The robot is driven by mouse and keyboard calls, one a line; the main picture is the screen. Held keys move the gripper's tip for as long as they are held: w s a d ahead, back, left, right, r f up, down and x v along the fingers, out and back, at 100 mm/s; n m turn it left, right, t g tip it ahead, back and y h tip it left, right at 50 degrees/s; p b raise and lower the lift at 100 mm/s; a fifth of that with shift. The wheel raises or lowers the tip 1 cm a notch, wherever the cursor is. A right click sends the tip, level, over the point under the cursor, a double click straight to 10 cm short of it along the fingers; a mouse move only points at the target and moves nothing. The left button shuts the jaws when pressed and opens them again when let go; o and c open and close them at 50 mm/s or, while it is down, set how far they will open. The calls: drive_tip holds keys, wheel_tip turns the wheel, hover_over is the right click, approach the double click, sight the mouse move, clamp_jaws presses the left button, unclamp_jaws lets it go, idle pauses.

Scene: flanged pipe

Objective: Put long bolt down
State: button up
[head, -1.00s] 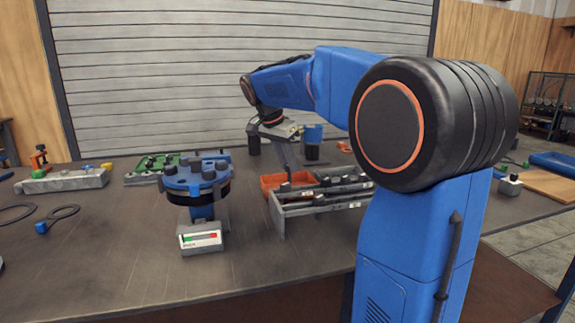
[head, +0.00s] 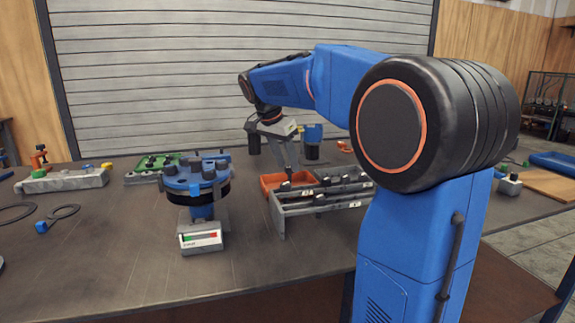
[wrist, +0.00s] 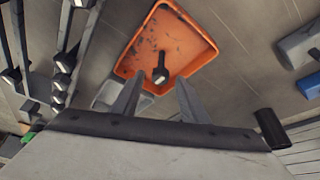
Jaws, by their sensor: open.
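The long bolt (wrist: 160,72) shows in the wrist view as a dark piece with a bright-edged head, in the orange tray (wrist: 184,24). My gripper (wrist: 160,84) is open, with one finger to each side of the bolt's line and visible gaps between bolt and fingers. In the head view my gripper (head: 289,166) points down over the orange tray (head: 270,182), left of the grey rack. The bolt is small and partly hidden there, so I cannot tell its full pose.
A grey rack (head: 280,218) holding several dark bolts stands right beside the tray. A blue-topped round flange assembly (head: 196,178) on a stand is to the left. A green tray (head: 150,165) lies behind it.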

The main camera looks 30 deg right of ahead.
drive_tip(key=v, duration=1)
drive_tip(key=shift+a+r, duration=0.2)
drive_tip(key=shift+r, duration=0.15)
drive_tip(key=shift+s, duration=0.1)
